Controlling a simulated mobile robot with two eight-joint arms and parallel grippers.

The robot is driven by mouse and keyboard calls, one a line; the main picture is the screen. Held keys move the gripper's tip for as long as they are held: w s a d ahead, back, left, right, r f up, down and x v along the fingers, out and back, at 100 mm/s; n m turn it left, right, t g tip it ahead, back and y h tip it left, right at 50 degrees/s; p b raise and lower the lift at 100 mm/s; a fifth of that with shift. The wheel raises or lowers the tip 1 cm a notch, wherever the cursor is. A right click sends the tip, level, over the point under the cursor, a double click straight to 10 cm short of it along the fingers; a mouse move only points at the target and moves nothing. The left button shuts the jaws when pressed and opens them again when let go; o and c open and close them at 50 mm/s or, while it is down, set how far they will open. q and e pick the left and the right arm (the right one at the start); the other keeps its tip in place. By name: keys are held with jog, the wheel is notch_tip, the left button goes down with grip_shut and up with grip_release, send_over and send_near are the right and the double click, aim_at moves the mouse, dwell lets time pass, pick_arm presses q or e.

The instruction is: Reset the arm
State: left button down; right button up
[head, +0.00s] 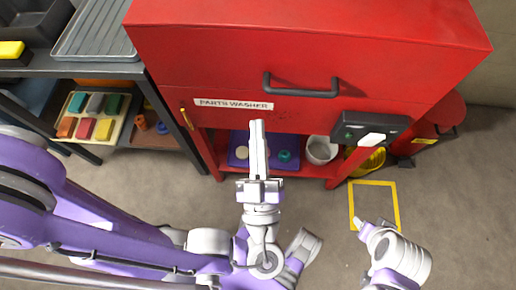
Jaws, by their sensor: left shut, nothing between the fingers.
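My left gripper (258,128) is in the middle of the head view, in front of the red parts washer (300,60). Its white fingers are together, with nothing between them. They point up the picture, towards the washer's lower front, and overlap the view of the shelf below. My left arm reaches in from the left edge. Part of my right arm shows at the lower right, with its gripper end (365,228) near the yellow floor square; its fingers are too unclear to tell open from shut.
The washer has a dark handle (300,90) and a control box (370,131). Its lower shelf holds a purple tray (238,160) and a white bucket (321,150). A rack at the left holds a tray of coloured blocks (92,120). A yellow floor square (396,205) is at the right.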

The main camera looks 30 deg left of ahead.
pick_arm(q)
jog(key=shift+f+b+v, duration=0.15)
jog(key=shift+b+v, duration=0.1)
jog(key=shift+v, duration=0.6)
jog(key=shift+f+b+v, duration=0.15)
jog(key=shift+b+v, duration=0.05)
jog(key=shift+v, duration=0.65)
jog(key=shift+w+a, duration=0.15)
